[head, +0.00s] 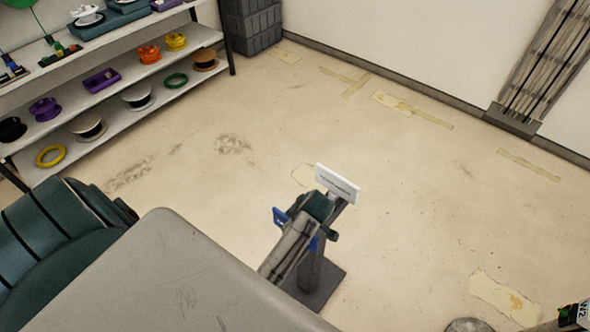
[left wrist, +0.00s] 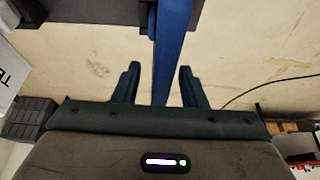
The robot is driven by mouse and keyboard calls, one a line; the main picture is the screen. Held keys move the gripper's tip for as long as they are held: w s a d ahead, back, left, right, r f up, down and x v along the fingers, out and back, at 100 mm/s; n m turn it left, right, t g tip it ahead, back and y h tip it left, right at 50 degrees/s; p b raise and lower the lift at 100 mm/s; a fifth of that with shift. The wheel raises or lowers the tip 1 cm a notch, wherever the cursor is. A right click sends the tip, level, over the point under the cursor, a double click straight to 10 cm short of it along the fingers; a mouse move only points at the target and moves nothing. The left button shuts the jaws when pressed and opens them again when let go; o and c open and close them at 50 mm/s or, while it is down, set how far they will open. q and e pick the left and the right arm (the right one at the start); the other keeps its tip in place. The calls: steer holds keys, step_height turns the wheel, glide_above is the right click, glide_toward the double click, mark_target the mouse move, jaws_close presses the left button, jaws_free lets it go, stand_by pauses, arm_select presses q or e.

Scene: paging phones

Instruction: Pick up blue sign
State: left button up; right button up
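A blue sign (head: 280,217) shows at the grey stand in the head view, partly hidden behind my left gripper (head: 321,214). In the left wrist view the blue sign (left wrist: 174,45) appears as a narrow upright strip between the two fingers of my left gripper (left wrist: 158,80). The fingers stand apart, one on each side of it, with a clear gap on the left side; whether the right finger touches it I cannot tell. A white sign (head: 338,184) with small unreadable text sits at the top of the stand (head: 318,288). My right gripper is not in view.
A shelf rack (head: 120,104) with coloured spools stands at the upper left. Dark stacked crates (head: 250,27) stand at the back wall. A cable tray (head: 540,65) runs down the right wall. The floor around the stand is mostly open.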

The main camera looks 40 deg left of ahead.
arm_select(q)
jaws_close()
